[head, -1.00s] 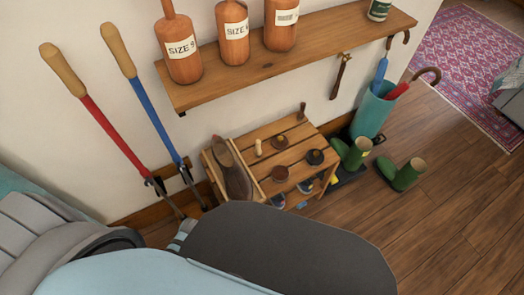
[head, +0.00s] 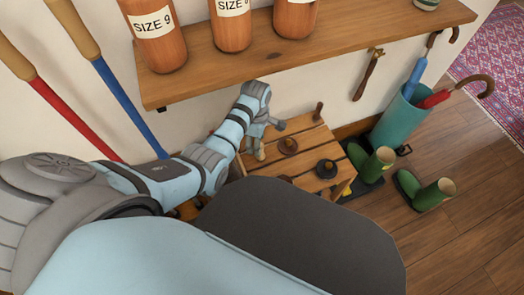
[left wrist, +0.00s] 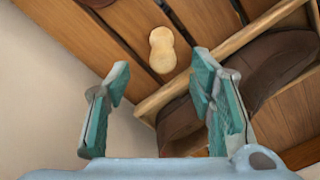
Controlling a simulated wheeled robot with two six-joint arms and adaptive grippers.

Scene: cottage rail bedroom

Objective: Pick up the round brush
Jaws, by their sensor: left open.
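A slatted wooden bench (head: 305,133) holds several small items. A brown round piece with a knob (head: 288,146) and a black round piece with a knob (head: 326,168) look like round brushes; I cannot tell which one the task means. A pale tan, peanut-shaped wooden piece (left wrist: 162,50) stands on the slats; it also shows in the head view (head: 259,154). My left gripper (head: 263,132) is over the bench's left part, open and empty. In the left wrist view its fingers (left wrist: 161,88) are apart, with the tan piece beyond them. My right gripper is out of view.
A dark brown shoe (left wrist: 275,68) lies beside the bench slats, behind a wooden rail. Green boots (head: 432,195) and a teal umbrella stand (head: 400,122) are at the right. Open floor lies at the lower right.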

